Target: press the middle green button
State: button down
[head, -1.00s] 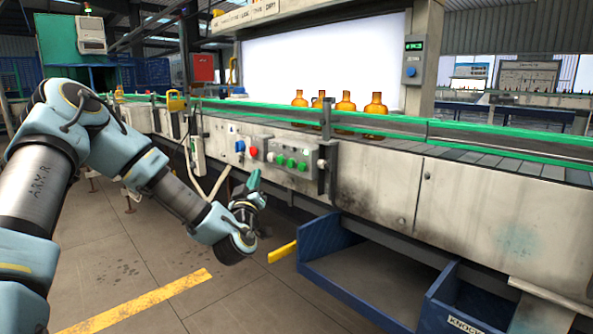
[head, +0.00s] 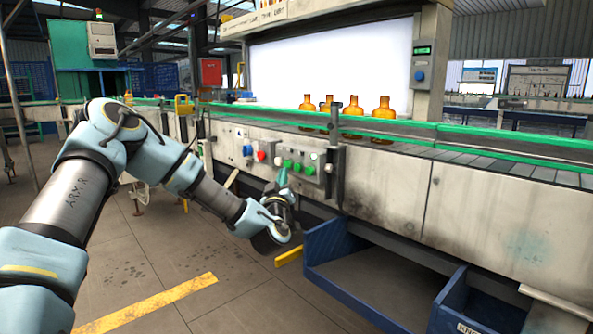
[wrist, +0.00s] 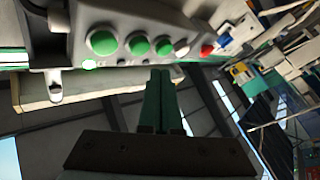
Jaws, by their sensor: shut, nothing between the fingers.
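Three green buttons sit in a row on a grey control box on the conveyor's side. The middle green button (head: 298,168) is between the other two; in the wrist view it shows at upper left (wrist: 138,44). My gripper (head: 283,171) is shut and empty, its green fingers pointing up at the box from the front. In the wrist view the closed fingertips (wrist: 160,73) are just below the button row, nearest the green button (wrist: 163,46) on the red-button side. They appear apart from the buttons.
A red button (head: 261,155) and a blue switch (head: 247,150) are left of the green row. A dark post (head: 336,172) stands just right of the box. Amber bottles (head: 382,107) stand on the conveyor above. A blue bin (head: 345,270) sits below right.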

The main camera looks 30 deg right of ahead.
aim_at(298, 167)
jog(key=shift+w+d, duration=0.15)
jog(key=shift+d, duration=0.75)
jog(key=shift+d, duration=0.2)
dwell(1.3)
jog(key=shift+w+d+b, duration=0.1)
jog(key=shift+d+b, duration=0.1)
jog(key=shift+b, duration=0.1)
